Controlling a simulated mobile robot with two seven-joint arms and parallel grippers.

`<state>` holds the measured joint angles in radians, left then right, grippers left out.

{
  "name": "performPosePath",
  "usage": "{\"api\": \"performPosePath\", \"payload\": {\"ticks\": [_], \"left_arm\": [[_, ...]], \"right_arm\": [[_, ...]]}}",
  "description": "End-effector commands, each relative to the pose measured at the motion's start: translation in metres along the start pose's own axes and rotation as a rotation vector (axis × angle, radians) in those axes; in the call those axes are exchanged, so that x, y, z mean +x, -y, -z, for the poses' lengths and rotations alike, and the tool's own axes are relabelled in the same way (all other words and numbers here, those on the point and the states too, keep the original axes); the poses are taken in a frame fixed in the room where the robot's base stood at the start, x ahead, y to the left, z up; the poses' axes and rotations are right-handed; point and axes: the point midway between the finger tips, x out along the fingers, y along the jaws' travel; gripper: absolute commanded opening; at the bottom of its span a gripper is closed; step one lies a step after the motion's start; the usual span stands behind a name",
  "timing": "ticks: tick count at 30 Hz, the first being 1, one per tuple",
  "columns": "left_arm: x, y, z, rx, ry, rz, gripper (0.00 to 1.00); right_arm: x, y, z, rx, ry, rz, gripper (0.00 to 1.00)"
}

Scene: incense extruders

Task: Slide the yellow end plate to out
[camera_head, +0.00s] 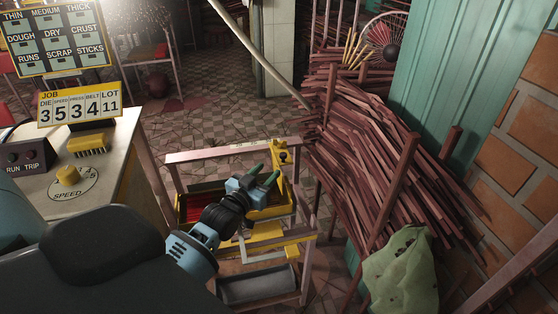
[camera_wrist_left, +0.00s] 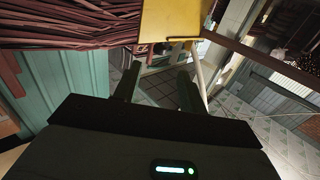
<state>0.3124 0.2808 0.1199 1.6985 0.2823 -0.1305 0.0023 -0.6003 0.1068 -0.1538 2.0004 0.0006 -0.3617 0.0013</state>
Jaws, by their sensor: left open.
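A yellow upright plate (camera_head: 278,160), which looks like the end plate, stands at the right end of a low yellow-edged tray on a pinkish frame, with a small knob on top. My left gripper (camera_head: 266,176) is over this end of the tray, its two green fingers apart and nothing seen between them. In the left wrist view a flat yellow panel (camera_wrist_left: 168,20) shows just beyond my fingertips (camera_wrist_left: 158,76), probably the same plate. I cannot tell whether a finger touches it. My arm hides part of the tray. My right gripper is not seen.
A large stack of reddish sticks (camera_head: 375,150) leans close on the right, with a pale green sack (camera_head: 402,272) in front. The tiled floor (camera_head: 215,120) behind the frame is clear.

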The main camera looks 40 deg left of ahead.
Motion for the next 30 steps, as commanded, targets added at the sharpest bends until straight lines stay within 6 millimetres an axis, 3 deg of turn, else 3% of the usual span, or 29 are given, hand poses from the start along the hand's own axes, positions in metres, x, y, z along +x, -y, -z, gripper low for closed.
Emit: {"api": "performPosePath", "payload": {"ticks": [15, 29, 30], "left_arm": [[0.064, -0.001, 0.0, -0.001, 0.0, -0.001, 0.41], [0.074, -0.001, 0.0, 0.001, 0.0, -0.001, 0.41], [0.074, -0.001, 0.0, 0.001, 0.0, -0.001, 0.38]], "right_arm": [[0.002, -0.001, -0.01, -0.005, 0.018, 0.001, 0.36], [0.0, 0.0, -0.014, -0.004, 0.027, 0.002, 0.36], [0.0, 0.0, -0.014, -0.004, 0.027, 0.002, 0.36]]}}
